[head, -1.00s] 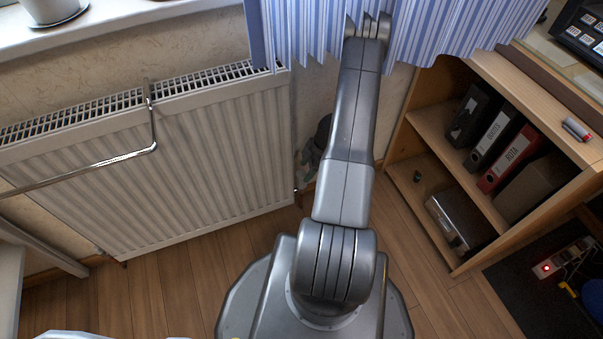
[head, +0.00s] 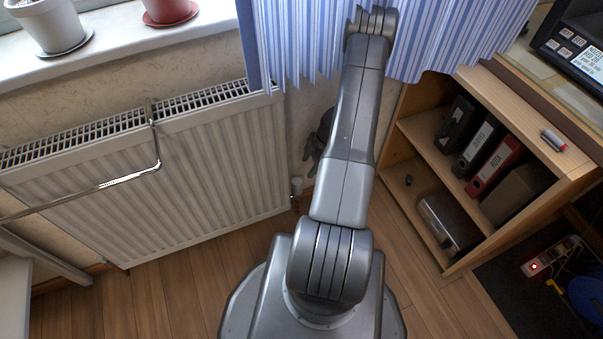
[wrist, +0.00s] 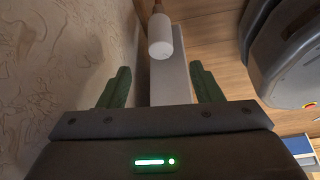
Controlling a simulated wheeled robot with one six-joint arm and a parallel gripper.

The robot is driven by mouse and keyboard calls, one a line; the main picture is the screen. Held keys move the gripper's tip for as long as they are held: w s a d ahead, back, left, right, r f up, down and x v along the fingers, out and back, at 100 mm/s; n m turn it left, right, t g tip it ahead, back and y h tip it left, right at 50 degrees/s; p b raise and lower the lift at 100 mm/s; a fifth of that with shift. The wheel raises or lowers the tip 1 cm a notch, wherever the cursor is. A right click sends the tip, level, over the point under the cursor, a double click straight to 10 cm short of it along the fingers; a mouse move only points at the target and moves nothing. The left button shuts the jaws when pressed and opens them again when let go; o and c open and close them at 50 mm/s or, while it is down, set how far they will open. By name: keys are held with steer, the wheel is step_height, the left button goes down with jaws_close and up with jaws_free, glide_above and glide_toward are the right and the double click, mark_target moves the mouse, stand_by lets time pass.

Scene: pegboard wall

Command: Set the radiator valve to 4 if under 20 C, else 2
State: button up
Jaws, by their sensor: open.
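The white radiator (head: 150,180) stands under the windowsill in the head view. The small white radiator valve (head: 297,186) is at its lower right corner. In the wrist view the valve head (wrist: 160,38) is a white cylinder at top centre, in front of the radiator's narrow side (wrist: 172,80). My gripper (wrist: 160,82) is open, with its green fingers apart and nothing gripped. The valve lies beyond the fingertips, roughly in line with the gap. In the head view my gripper (head: 317,150) is partly hidden behind my arm, above the valve. No scale mark or temperature is readable.
A chrome rail (head: 110,182) runs before the radiator. A blue striped curtain (head: 440,40) hangs above. A wooden shelf (head: 480,90) with binders stands to the right. The patterned wall (wrist: 60,60) is close on the left in the wrist view. The floor (head: 150,295) in front is clear.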

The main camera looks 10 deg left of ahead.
mark_target(295, 186)
steer(key=shift+n, duration=0.6)
steer(key=b+x, duration=0.2)
steer(key=x, duration=1.1)
steer(key=shift+s+f+b, duration=0.1)
steer(key=shift+f+b, duration=0.15)
steer(key=shift+b, duration=0.15)
steer(key=shift+a, duration=0.1)
steer(key=c, duration=1)
